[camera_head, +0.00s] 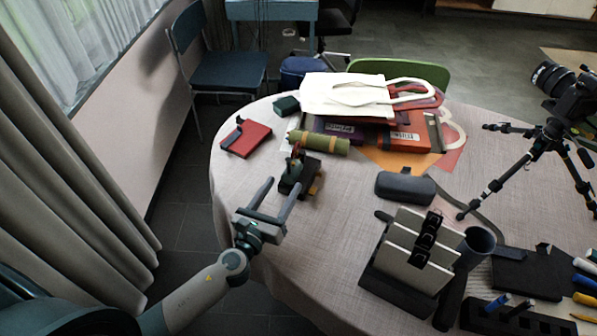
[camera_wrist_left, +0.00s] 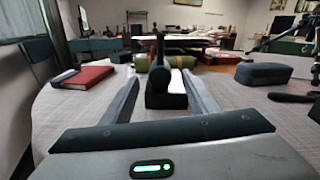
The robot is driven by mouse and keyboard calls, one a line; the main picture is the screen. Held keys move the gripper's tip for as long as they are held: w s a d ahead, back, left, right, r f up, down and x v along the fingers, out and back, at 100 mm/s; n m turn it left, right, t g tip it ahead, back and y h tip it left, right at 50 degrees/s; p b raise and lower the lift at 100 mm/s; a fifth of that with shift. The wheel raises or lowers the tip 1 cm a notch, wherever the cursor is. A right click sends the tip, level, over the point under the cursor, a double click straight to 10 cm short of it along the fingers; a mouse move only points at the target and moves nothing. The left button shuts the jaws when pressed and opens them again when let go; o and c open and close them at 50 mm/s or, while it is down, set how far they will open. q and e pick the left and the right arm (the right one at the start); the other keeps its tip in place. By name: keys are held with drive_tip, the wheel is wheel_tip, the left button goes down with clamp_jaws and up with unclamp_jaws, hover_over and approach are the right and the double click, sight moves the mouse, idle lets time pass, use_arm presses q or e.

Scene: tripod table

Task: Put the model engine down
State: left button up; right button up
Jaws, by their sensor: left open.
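The model engine (camera_head: 299,174), a small dark block with brass and reddish parts, stands upright on the round table (camera_head: 345,215) near its left edge. My left gripper (camera_head: 285,183) is open and empty, its fingers pointing at the engine from the near side. In the left wrist view the engine (camera_wrist_left: 166,90) shows as a dark base with a round wheel and an upright post, between or just past the tips of the left gripper (camera_wrist_left: 160,80). I cannot tell whether they touch. My right gripper is not in view.
A red book (camera_head: 246,139) lies left of the engine, and a green roll (camera_head: 320,142) lies behind it. A dark case (camera_head: 405,187), a stand with pale panels (camera_head: 412,248) and a tripod (camera_head: 530,160) are to the right. Bare cloth lies between engine and stand.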

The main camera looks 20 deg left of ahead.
sight(287, 179)
use_arm(q)
drive_tip(key=shift+w+d, duration=0.1)
drive_tip(key=shift+w, duration=1)
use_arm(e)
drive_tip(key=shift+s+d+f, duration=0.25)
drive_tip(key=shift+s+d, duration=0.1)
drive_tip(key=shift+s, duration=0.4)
use_arm(q)
drive_tip(key=shift+w, duration=0.6)
drive_tip(key=w, duration=0.3)
drive_tip(key=shift+d+f+p, duration=0.25)
drive_tip(key=shift+p, duration=0.15)
drive_tip(key=shift+w+f, duration=0.1)
drive_tip(key=shift+w, duration=0.4)
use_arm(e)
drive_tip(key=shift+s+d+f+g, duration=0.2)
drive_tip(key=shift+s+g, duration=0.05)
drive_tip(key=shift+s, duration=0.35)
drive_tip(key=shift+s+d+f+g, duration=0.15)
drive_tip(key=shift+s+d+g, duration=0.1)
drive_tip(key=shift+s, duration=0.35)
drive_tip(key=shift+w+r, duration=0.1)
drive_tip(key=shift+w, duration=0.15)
